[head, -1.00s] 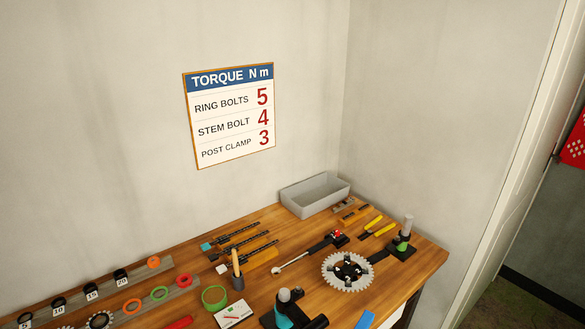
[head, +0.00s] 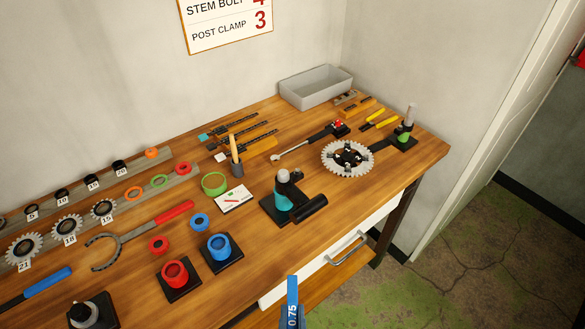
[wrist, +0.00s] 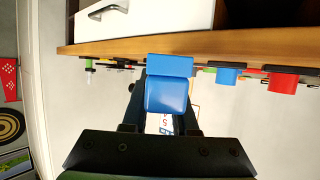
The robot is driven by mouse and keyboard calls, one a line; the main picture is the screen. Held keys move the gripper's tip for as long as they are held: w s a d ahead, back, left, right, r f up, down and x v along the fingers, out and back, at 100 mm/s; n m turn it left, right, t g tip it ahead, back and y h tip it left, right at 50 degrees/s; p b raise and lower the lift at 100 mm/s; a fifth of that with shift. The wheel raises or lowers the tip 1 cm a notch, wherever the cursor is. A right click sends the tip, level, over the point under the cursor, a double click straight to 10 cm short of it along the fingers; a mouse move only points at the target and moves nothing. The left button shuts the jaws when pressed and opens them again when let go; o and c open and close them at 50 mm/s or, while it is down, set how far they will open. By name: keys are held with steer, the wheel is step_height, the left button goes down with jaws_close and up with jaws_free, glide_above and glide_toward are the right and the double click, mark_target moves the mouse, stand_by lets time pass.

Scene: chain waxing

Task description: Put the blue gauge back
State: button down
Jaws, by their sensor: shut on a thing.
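The blue gauge (head: 292,300) is a slim blue strip marked 0.75. It stands upright at the bottom of the head view, in front of the bench's front edge. In the wrist view the blue gauge (wrist: 167,93) shows as a blue block between the dark fingers of my gripper (wrist: 165,105). My gripper is shut on it. The bench edge lies behind the gauge in that view, and I cannot tell the gap between them. The gauge's lower end is cut off in the head view.
The wooden bench (head: 330,225) holds a teal-and-black tool stand (head: 284,195), a toothed chainring (head: 348,158), blue cup (head: 219,247), red cup (head: 175,274), and a grey tray (head: 316,87). Chain pieces lie on wooden blocks at the back. A white drawer (head: 325,270) is below.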

mark_target(293, 325)
step_height(293, 325, down, 4)
steer(key=b, duration=0.3)
steer(key=shift+f, duration=0.2)
stand_by(0.5)
